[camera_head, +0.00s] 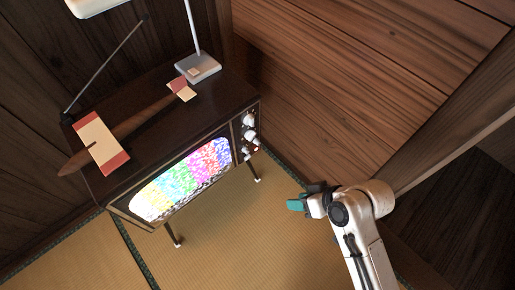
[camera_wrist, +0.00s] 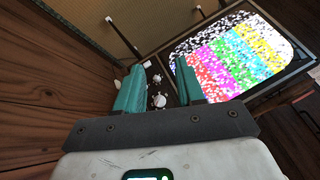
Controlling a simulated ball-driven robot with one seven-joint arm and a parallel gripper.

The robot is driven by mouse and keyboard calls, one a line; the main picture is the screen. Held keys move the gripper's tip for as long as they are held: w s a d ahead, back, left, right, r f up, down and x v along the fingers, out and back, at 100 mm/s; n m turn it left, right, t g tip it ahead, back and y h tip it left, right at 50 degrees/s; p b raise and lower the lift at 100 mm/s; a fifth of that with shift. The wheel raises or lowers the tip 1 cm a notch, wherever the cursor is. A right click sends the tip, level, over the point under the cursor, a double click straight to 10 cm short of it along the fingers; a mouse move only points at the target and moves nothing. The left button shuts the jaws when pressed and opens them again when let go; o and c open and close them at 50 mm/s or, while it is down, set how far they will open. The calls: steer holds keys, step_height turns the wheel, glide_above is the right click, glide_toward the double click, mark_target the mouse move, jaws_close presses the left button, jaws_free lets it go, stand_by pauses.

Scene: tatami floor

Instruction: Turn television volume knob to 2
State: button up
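The television (camera_head: 185,178) is a dark wooden set on thin legs, its screen lit with coloured static. Its control panel on the right of the screen carries a white upper knob (camera_head: 249,119) and a second white knob (camera_head: 250,136) below it. My gripper (camera_head: 297,204), with teal fingers, is in the air to the right of the television, apart from it. In the wrist view my gripper (camera_wrist: 160,66) is open and empty, and a white knob (camera_wrist: 159,100) shows between its fingers, beyond them. Knob markings are too small to read.
A wooden plank wall (camera_head: 360,60) stands behind and to the right. The tatami floor (camera_head: 230,235) in front is clear.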

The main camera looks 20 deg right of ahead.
steer(key=w+a+f+t+y+b, duration=0.2)
steer(key=w+f+t+b, duration=0.1)
steer(key=w+f+b, duration=0.25)
steer(key=m+t+b, duration=0.7)
steer(key=t+b, duration=0.2)
glide_toward(254, 136)
steer(key=shift+h, duration=0.4)
steer(key=x, duration=0.8)
steer(key=shift+s+a, duration=0.1)
steer(key=shift+a, duration=0.1)
jaws_close()
